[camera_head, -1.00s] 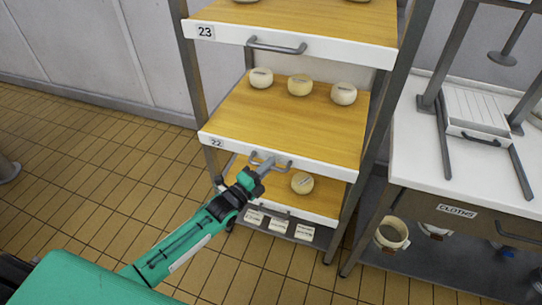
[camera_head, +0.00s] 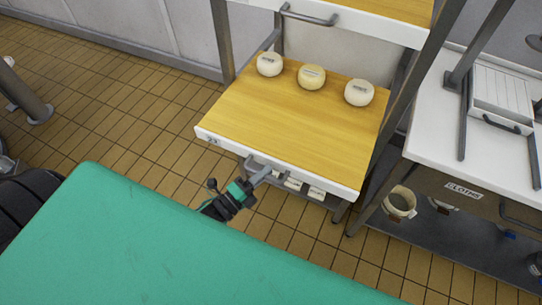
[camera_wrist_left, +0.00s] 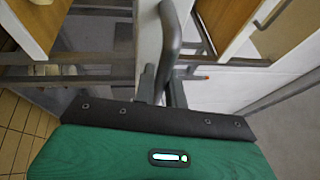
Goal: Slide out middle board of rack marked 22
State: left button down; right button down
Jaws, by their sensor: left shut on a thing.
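The middle board (camera_head: 290,115) of the rack is wooden with a white front strip and a small label (camera_head: 213,140), too blurred now to read surely. It juts out past the rack's front posts. Three pale round cheeses (camera_head: 312,77) sit along its back part. My left gripper (camera_head: 263,177) is shut on the grey bar handle (camera_head: 283,172) of the board's front. In the left wrist view the handle (camera_wrist_left: 169,45) rises from between the fingers (camera_wrist_left: 163,96). My right gripper is in neither view.
The upper board (camera_head: 375,25) with its own handle overhangs the back. To the right stands a white-topped table (camera_head: 440,120) with a cloths label (camera_head: 463,190) and a pot (camera_head: 400,202) below. White blocks (camera_head: 316,193) show low under the board. Tiled floor lies open at left.

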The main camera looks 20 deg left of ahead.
pick_arm(q)
jog(key=shift+s, duration=1.4)
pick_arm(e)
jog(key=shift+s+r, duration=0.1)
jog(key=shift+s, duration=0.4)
pick_arm(q)
jog(key=c, duration=1.5)
grip_release()
jog(key=shift+o, duration=0.2)
jog(key=shift+a, duration=0.1)
